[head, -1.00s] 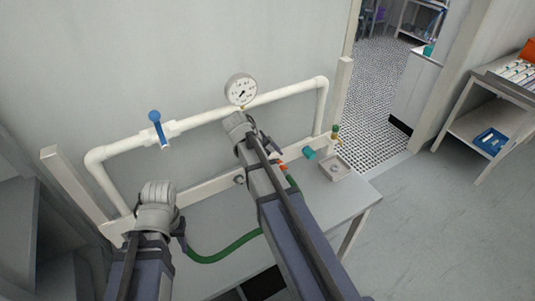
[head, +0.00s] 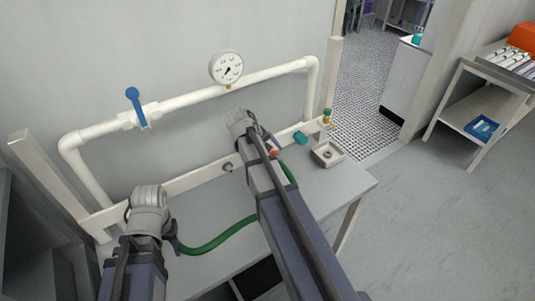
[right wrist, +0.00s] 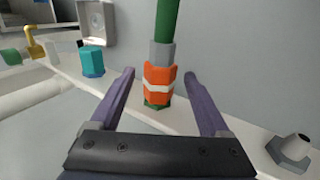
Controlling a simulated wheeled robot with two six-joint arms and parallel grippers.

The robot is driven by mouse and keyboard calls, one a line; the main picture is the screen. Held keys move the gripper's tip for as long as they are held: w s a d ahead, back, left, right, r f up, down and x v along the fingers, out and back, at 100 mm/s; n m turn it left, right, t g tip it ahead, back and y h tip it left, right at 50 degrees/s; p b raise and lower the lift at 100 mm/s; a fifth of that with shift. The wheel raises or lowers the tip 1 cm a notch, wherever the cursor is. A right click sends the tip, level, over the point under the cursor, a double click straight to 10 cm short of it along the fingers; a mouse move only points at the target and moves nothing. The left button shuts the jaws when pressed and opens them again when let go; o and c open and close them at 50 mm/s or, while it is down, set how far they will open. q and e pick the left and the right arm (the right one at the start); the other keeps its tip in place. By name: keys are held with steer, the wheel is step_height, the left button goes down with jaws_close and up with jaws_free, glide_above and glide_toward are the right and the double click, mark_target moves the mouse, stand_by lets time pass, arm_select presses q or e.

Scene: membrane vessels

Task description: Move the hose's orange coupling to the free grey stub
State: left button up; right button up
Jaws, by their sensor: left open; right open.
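The orange coupling (right wrist: 158,84), with a white band, sits at the end of the green hose (right wrist: 167,22) against the white rail. In the right wrist view it is between the spread fingers of my right gripper (right wrist: 160,82), which is open and not visibly touching it. A grey stub (right wrist: 291,150) stands apart on the rail at the right; in the head view it is left of my right arm (head: 227,167). There the coupling (head: 273,154) is mostly hidden by that arm, and the hose (head: 215,242) sags above the bench. My left gripper (head: 173,238) is open beside the hose's left end.
A teal fitting (right wrist: 92,61) is on the rail beside the coupling. A white pipe (head: 190,100) with a blue-handled valve (head: 136,105) and a gauge (head: 226,68) runs above.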

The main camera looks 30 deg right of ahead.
steer(key=shift+c, duration=0.4)
jaws_close()
stand_by(0.7)
